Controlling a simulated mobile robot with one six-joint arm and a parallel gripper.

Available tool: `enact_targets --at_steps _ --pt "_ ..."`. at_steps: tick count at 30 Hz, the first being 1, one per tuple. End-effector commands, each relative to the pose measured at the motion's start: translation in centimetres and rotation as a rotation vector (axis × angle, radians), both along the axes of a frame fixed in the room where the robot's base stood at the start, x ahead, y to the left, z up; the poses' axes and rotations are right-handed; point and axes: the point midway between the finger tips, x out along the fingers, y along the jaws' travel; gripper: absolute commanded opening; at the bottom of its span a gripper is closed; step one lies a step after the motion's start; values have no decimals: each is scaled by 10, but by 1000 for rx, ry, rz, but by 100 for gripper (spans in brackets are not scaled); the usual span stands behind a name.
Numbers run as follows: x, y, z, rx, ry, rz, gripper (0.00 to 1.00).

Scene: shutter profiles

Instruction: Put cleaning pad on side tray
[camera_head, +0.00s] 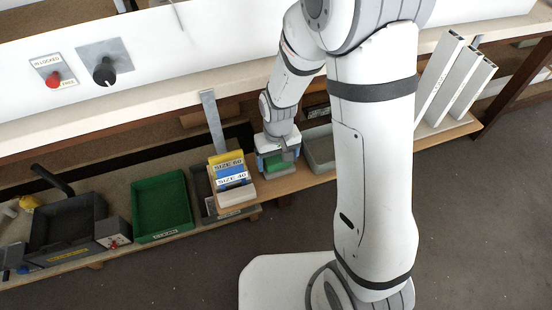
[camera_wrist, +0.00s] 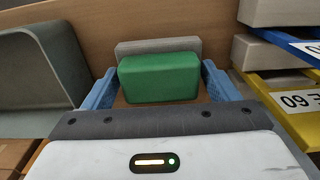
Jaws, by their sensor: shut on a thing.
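The cleaning pad looks to be the green block (camera_wrist: 160,78) with a grey layer behind it, between the blue fingers of my gripper (camera_wrist: 158,90) in the wrist view. My gripper is shut on it. In the head view my gripper (camera_head: 277,162) is low over the wooden shelf, with the green pad (camera_head: 275,166) showing at its fingers. I cannot tell whether the pad still touches the shelf. A grey tray (camera_head: 318,158) stands just right of my gripper; it also shows at left in the wrist view (camera_wrist: 40,65). Which tray is the side tray is not marked.
Stacked SIZE 60 and SIZE 40 blocks (camera_head: 229,173) stand close left of my gripper. White profiles (camera_head: 440,85) lean at the right. The bench edge (camera_head: 130,112) runs above the shelf.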

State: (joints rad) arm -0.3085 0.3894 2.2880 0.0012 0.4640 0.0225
Motion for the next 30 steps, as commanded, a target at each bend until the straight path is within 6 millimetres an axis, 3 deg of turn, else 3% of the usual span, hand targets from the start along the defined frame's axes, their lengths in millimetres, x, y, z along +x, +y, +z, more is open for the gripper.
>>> enact_targets --at_steps 8,9,15,23,26,30 --pt "0 0 -3 0 0 -1 58" --pt "0 0 -2 0 0 -1 84" --pt "0 -1 -2 0 0 -1 100" --pt "0 -1 1 0 0 -2 100" --pt "1 -1 11 1 -2 -2 100" --pt "1 -1 39 1 -5 -2 100"
